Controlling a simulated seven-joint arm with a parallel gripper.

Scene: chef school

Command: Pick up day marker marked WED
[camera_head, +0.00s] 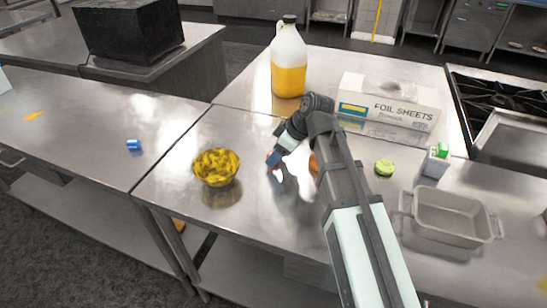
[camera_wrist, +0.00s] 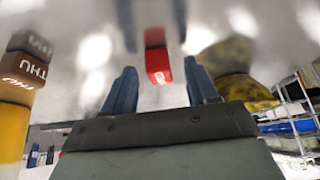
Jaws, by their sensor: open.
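My gripper (camera_head: 277,160) is low over the steel table, right of the yellow bowl. In the wrist view my gripper (camera_wrist: 160,85) is open, with its two blue fingers apart. A small red block (camera_wrist: 158,62) shows between the fingers, with clear space on both sides. It has a pale mark on its lower face that is too small to read; I cannot tell whether it says WED. A brown block marked THU (camera_wrist: 20,68) stands at the left of the wrist view.
A jug (camera_head: 289,70), a foil sheets box (camera_head: 388,108), a green round item (camera_head: 384,167) and a grey baking dish (camera_head: 452,215) share the table. A blue item (camera_head: 134,145) lies on the left table.

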